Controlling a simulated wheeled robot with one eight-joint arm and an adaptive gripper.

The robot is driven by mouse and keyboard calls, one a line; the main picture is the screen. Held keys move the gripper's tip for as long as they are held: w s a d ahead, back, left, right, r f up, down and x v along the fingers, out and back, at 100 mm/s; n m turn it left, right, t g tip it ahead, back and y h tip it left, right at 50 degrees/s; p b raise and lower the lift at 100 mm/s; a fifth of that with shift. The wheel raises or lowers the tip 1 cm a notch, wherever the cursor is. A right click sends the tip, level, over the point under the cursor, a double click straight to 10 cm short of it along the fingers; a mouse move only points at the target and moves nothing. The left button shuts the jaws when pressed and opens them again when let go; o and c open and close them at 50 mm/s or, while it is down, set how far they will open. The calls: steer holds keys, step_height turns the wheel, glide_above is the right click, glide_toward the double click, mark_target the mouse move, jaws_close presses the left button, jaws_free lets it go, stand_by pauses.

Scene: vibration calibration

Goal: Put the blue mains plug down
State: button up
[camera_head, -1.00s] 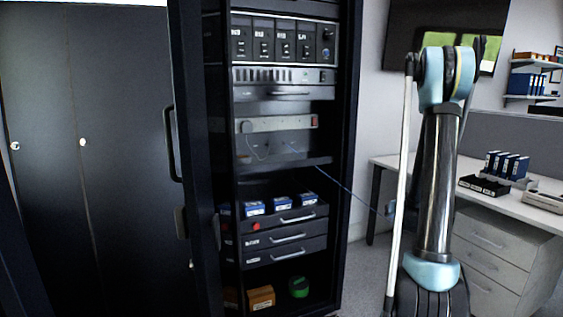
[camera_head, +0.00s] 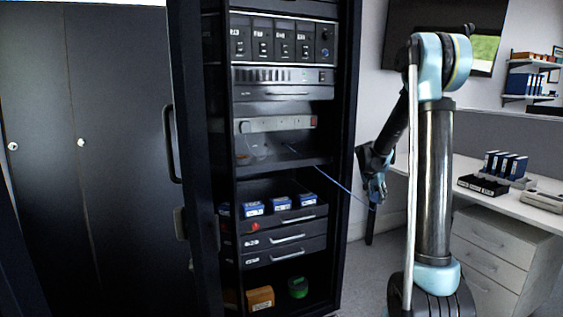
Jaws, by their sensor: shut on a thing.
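My gripper (camera_head: 375,193) hangs in front of the right side of the open rack, pointing down, at about the height of the desk top. It is shut on the blue mains plug (camera_head: 373,206), which shows only as a small blue spot at the fingertips; the fingers hide most of it. A thin blue cord (camera_head: 335,181) runs from the plug up and left into the rack, to the shelf below the grey socket strip (camera_head: 280,124). The plug is held in the air, apart from any surface.
The black rack (camera_head: 347,120) holds instrument units, drawers with blue boxes (camera_head: 280,204), and a green round thing (camera_head: 298,287) on its floor. Its open door (camera_head: 195,150) stands at left. A white desk (camera_head: 520,205) with blue binders (camera_head: 505,164) is at right.

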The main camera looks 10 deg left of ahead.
steer(key=s+a+r+m+g+y, duration=0.1)
steer(key=s+a+r+m+y, duration=0.25)
steer(key=a+r+m, duration=0.65)
steer(key=s+a+r+m+y, duration=0.3)
steer(key=a+r+m+y, duration=0.35)
steer(key=r, duration=0.55)
steer(key=shift+m+h, duration=0.35)
steer(key=shift+h, duration=0.25)
steer(key=w+a, duration=0.2)
steer(key=a, duration=0.2)
steer(key=w+a, duration=0.3)
steer(key=a, duration=0.2)
steer(key=w+a, duration=0.2)
steer(key=a, duration=0.3)
steer(key=shift+w+f, duration=0.1)
steer(key=shift+w, duration=0.2)
steer(key=w+a, duration=0.2)
steer(key=a, duration=0.1)
steer(key=shift+s+d+f, duration=0.1)
steer(key=shift+d+f, duration=0.05)
steer(key=shift+f, duration=0.65)
